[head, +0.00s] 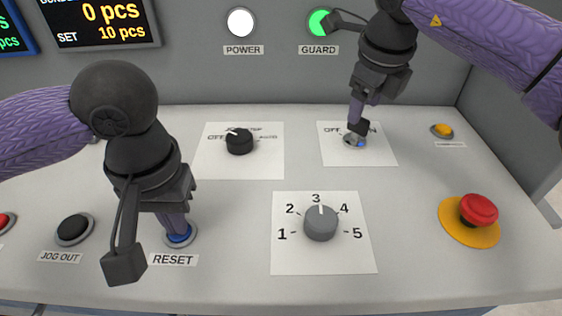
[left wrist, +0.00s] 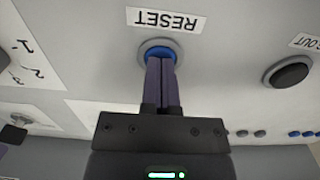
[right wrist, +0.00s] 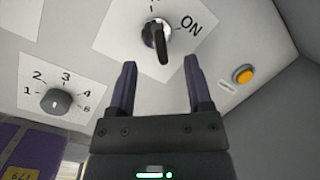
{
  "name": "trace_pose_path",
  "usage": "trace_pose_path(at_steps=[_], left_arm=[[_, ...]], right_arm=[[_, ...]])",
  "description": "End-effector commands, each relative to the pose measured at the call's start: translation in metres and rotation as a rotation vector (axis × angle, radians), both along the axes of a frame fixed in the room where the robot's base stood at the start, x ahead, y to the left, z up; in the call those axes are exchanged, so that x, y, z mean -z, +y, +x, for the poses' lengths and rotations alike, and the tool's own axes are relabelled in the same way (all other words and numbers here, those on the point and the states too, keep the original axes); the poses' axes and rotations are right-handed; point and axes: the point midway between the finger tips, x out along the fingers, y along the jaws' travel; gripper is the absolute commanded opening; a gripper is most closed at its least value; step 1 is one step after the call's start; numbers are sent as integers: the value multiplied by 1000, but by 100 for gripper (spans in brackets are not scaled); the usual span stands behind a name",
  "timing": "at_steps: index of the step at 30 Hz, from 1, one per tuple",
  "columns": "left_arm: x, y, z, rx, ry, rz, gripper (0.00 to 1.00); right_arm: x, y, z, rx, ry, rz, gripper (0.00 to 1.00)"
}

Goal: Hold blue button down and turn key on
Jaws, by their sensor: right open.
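The blue button (head: 180,238) sits above the RESET label on the panel. My left gripper (head: 178,228) points down onto it. In the left wrist view the two fingers (left wrist: 160,60) are together, with their tips on or right at the blue button (left wrist: 157,50); how far it is pressed cannot be told. The key switch (head: 354,142) is on a white plate marked OFF and ON. In the right wrist view its dark key (right wrist: 160,42) stands just beyond the tips of my open right gripper (right wrist: 160,62), roughly between them. My right gripper (head: 357,127) is above the switch.
A black selector knob (head: 239,141) is between the two grippers. A grey dial (head: 320,223) is in front. A red emergency button (head: 479,210) and a small yellow button (head: 442,130) are at the right. The GUARD lamp (head: 319,22) is green and the POWER lamp (head: 241,22) is white.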

Motion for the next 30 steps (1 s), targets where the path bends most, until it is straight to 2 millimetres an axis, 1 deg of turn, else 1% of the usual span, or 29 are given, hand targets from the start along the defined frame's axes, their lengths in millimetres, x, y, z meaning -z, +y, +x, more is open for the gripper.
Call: trace_pose_path(at_steps=[1,4,19,23,30], left_arm=[[4,0,-2,1,12,3,0],[5,0,-2,1,14,3,0],[7,0,-3,3,20,3,0],[7,0,-3,3,21,3,0],[7,0,-3,4,21,3,0]], right_arm=[[2,0,0,0,1,0,65],[7,0,1,0,1,0,65],[48,0,12,-1,3,0,65],[53,0,13,-1,1,0,65],[53,0,13,-1,1,0,65]])
